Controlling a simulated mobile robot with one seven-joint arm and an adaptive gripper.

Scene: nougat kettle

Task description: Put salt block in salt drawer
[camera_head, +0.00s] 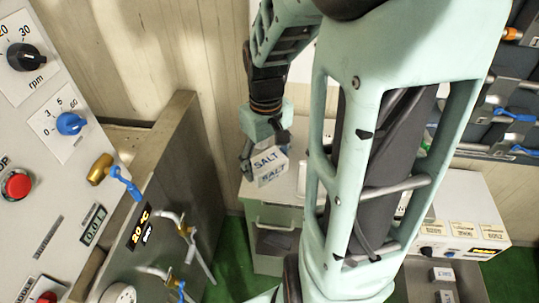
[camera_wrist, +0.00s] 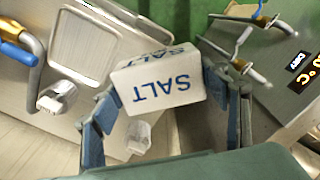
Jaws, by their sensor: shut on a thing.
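The salt block (camera_head: 270,166) is white with blue SALT lettering on two faces. My gripper (camera_wrist: 160,95) is shut on it, with one finger on each side in the wrist view. In the head view the block hangs at the near left corner of the worktop, above a pale green cabinet (camera_head: 262,187). Below the block, a cabinet drawer (camera_head: 274,241) shows a dark recess and seems partly open. I cannot read any label that marks it as the salt drawer. My arm hides much of the worktop.
A steel kettle housing (camera_head: 165,150) with taps and a control panel (camera_head: 60,130) stand at the left. At the right are a labelled machine (camera_head: 465,228) and small white blocks (camera_head: 443,275) below it. Green floor (camera_head: 228,265) lies between kettle and cabinet.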

